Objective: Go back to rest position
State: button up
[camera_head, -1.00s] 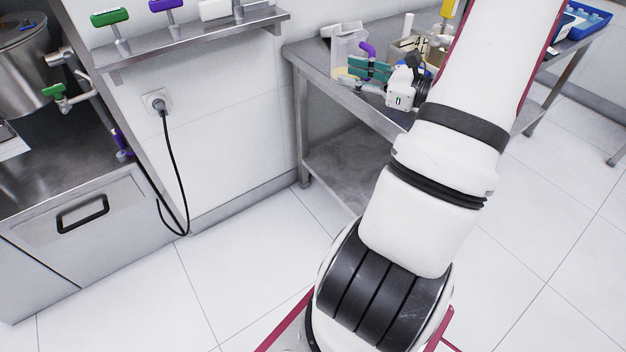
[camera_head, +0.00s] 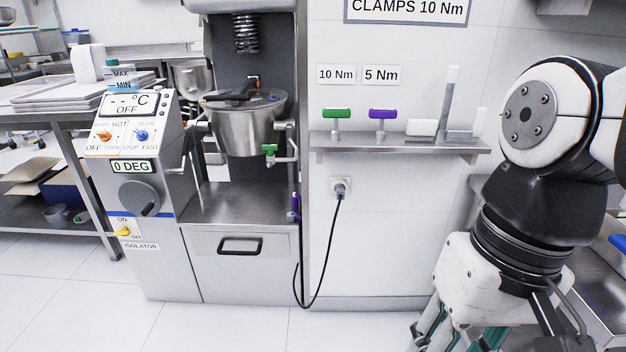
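My arm fills the right side of the view. My gripper (camera_head: 455,335) hangs from it, pointing down at the lower right, with its white body and part of its fingers showing. Teal parts show at the fingers, and the picture's bottom edge cuts off the tips. I cannot tell whether it is open or holds anything. The planetary mixer stands left of centre, with its steel bowl (camera_head: 243,128) under the mixing head and a control panel (camera_head: 128,125) reading OFF and 0 DEG.
A wall shelf (camera_head: 398,146) carries a green-handled clamp (camera_head: 337,113), a purple-handled clamp (camera_head: 383,113) and white pieces. A black cable (camera_head: 330,250) hangs from a wall socket (camera_head: 340,187). A steel table (camera_head: 590,285) is partly hidden behind my arm. The floor at front left is clear.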

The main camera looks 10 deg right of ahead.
jog(key=shift+s+d+n+t+h, duration=0.55)
jog(key=shift+d+n+h, duration=0.35)
jog(key=shift+n, duration=0.2)
jog(key=shift+a+r, duration=0.1)
jog(key=shift+r, duration=0.05)
notch_tip(320, 180, up, 22)
jog(key=t+p, duration=0.3)
jog(key=p, duration=1.7)
jog(key=shift+t, duration=0.25)
